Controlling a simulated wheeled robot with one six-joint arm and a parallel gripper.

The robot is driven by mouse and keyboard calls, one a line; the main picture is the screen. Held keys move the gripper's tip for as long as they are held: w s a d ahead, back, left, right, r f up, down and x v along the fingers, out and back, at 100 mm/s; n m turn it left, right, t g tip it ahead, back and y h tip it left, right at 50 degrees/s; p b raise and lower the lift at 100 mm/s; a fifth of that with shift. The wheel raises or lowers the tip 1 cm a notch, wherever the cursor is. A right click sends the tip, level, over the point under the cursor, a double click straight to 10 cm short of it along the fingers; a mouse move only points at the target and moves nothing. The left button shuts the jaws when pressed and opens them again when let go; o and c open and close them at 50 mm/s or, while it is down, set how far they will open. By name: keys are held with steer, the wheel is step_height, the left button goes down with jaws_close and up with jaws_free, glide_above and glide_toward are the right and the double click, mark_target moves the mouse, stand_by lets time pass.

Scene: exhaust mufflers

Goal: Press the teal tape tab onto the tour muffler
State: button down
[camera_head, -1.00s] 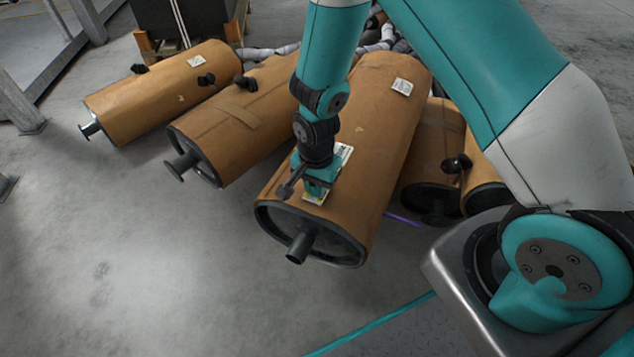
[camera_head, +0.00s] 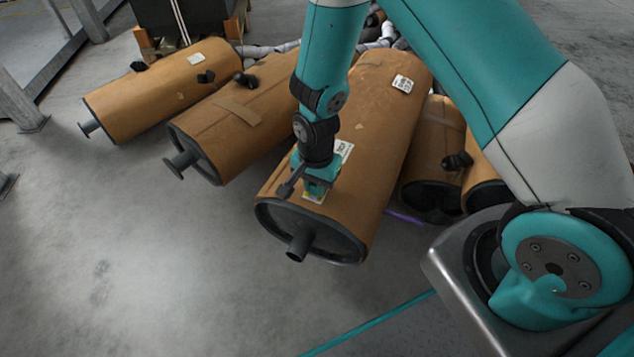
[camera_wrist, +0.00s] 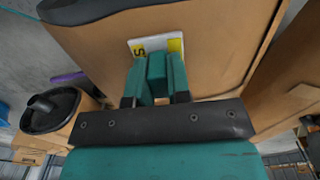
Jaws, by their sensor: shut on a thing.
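My gripper (camera_head: 316,188) points down at the near end of the large brown, cardboard-coloured muffler (camera_head: 375,130) in the middle, which has a black end cap and a short pipe. In the wrist view, my gripper (camera_wrist: 157,70) is shut on a small teal piece (camera_wrist: 157,72), seemingly the teal tape tab, mostly hidden between the fingers. The fingertips are at a white and yellow label (camera_wrist: 145,46) on the brown surface; I cannot tell whether they touch it. I cannot read a muffler name.
Two more brown mufflers (camera_head: 165,90) (camera_head: 235,120) lie to the left. Others (camera_head: 432,150) lie close on the right. A dark load on a wooden pallet (camera_head: 150,48) stands behind. The grey floor at the front left is clear.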

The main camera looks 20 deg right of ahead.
steer(key=shift+r, duration=0.1)
steer(key=shift+r+p, duration=0.4)
steer(key=shift+p, duration=0.25)
steer(key=shift+f, duration=0.45)
stand_by(0.9)
steer(key=shift+r+p, duration=3)
steer(key=shift+r, duration=0.5)
